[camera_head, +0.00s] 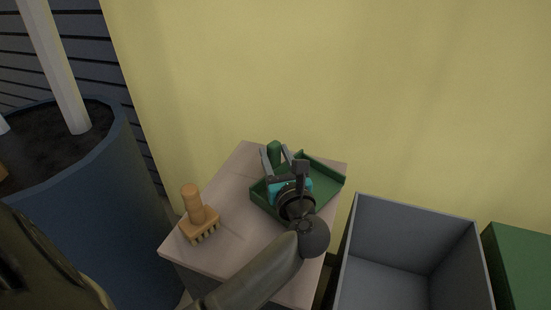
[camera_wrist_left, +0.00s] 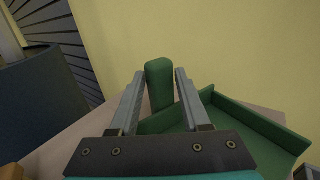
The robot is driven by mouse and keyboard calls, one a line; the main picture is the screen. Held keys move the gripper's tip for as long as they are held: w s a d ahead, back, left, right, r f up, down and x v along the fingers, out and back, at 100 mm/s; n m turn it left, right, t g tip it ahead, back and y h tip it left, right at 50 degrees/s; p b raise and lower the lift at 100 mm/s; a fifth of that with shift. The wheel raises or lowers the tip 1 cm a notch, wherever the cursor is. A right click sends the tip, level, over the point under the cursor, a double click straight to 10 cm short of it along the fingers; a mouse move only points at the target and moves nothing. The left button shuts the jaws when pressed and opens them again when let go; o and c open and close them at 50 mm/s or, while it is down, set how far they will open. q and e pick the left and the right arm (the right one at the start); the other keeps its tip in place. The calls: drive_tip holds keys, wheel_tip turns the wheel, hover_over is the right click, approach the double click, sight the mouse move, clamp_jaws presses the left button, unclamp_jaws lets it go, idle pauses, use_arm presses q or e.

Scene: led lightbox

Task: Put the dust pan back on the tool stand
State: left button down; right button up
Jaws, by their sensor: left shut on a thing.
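The green dust pan (camera_head: 326,182) is at the right part of the small stand with the pale top (camera_head: 240,170); I cannot tell whether it rests on the top or is held just above it. In the left wrist view the dust pan (camera_wrist_left: 262,128) spreads to the right, its upright handle (camera_wrist_left: 160,82) between the two fingers. My left gripper (camera_head: 275,153) is shut on this handle, and also shows in the left wrist view (camera_wrist_left: 159,74). The gripper and arm hide part of the pan. My right gripper is not in view.
A wooden brush (camera_head: 197,214) stands bristles down at the stand's left. A large blue planter (camera_head: 95,210) is on the left. An open grey bin (camera_head: 405,250) and a green box (camera_head: 522,262) are on the right. A yellow wall (camera_head: 330,80) is behind.

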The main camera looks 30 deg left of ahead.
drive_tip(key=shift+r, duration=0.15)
use_arm(q)
drive_tip(key=shift+f, duration=0.15)
drive_tip(key=shift+c, duration=1.8)
unclamp_jaws()
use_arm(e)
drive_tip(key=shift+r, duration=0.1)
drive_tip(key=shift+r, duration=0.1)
use_arm(q)
drive_tip(key=p+v, duration=0.2)
drive_tip(key=v, duration=1)
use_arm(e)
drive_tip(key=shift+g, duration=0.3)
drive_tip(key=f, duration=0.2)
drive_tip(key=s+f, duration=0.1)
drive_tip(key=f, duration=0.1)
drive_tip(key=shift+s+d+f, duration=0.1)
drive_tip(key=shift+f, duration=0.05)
